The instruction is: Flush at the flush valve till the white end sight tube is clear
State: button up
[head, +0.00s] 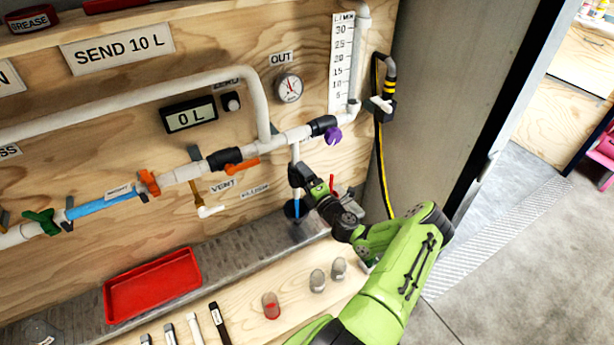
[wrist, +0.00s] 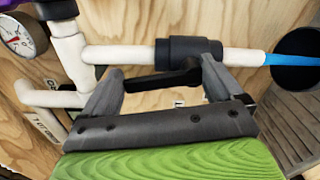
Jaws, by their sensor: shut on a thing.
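My gripper (head: 309,181) is at the black flush valve (head: 297,172) on the short white drop pipe below the main line. In the wrist view my gripper (wrist: 163,76) is shut on the valve's black lever handle (wrist: 165,80), which lies roughly along the pipe, beside the valve body (wrist: 188,50). A blue stretch (wrist: 289,60) runs from the pipe's end to a dark round opening (wrist: 297,56); I cannot tell whether it is tube or liquid. A blue sight tube (head: 105,202) with a small unreadable label sits on the line at left. I cannot make out which tube is the white end one.
The line carries green (head: 40,221), orange (head: 148,182) and purple (head: 333,135) handles. The display (head: 190,118) reads 0 L. An OUT gauge (head: 289,88) is above. A red tray (head: 153,287) and several small cups stand below.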

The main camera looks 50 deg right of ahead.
dwell(0.3)
jog(key=o, duration=1.1)
jog(key=shift+o, duration=0.2)
jog(key=v, duration=1.5)
jog(key=shift+s, duration=0.4)
